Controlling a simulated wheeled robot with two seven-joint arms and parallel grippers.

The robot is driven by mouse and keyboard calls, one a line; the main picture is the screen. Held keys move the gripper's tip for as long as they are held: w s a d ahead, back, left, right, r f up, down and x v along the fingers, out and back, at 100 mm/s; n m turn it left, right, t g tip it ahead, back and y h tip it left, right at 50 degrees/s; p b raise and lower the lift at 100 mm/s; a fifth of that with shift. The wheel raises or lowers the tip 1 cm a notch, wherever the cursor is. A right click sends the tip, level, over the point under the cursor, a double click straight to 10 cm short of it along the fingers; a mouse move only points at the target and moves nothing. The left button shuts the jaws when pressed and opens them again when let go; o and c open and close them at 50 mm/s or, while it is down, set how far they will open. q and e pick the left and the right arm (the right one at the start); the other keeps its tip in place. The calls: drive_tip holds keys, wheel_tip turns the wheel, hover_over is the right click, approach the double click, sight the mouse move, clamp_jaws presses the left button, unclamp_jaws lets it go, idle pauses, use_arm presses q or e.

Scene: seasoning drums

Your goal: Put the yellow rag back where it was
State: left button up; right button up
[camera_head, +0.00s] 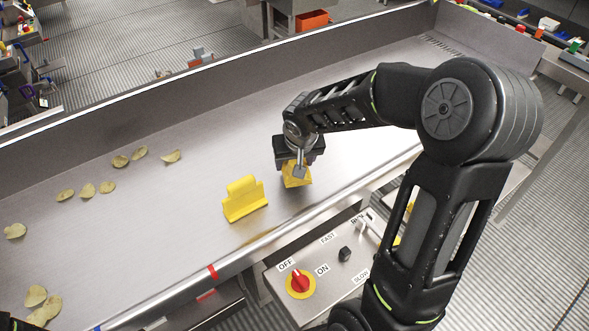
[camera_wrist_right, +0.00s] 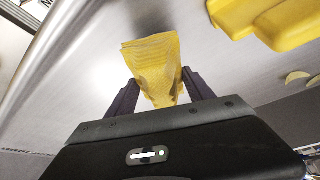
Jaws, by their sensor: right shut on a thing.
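The yellow rag (camera_head: 297,177) is in my right gripper (camera_head: 299,168), over the grey metal conveyor trough. In the right wrist view the folded rag (camera_wrist_right: 152,62) sticks out from between the two dark fingers of the gripper (camera_wrist_right: 163,92), which are shut on it. Dark smudges mark its lower part. I cannot tell whether the rag touches the metal surface. A yellow scraper-like block (camera_head: 244,200) stands on the trough just left of the rag; part of it shows in the right wrist view (camera_wrist_right: 265,18). My left gripper is not in view.
Several chips (camera_head: 88,190) lie on the trough's left part. A control panel (camera_head: 325,272) with a red OFF/ON knob (camera_head: 300,282) and a black FAST/SLOW knob (camera_head: 345,254) sits at the near side. The trough (camera_head: 150,225) is bare between the chips and the yellow block.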

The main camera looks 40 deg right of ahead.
drive_tip(key=shift+f, duration=1.7)
drive_tip(key=shift+f+b, duration=0.2)
drive_tip(key=shift+b, duration=0.2)
drive_tip(key=o, duration=1.3)
drive_tip(key=shift+r, duration=0.1)
drive_tip(key=shift+r+p, duration=0.15)
drive_tip(key=shift+p, duration=0.15)
drive_tip(key=shift+r, duration=0.15)
drive_tip(key=v, duration=1.1)
drive_tip(key=shift+s+a+r, duration=0.1)
drive_tip(key=shift+s+r, duration=0.2)
drive_tip(key=shift+r, duration=0.05)
drive_tip(key=shift+f, duration=0.1)
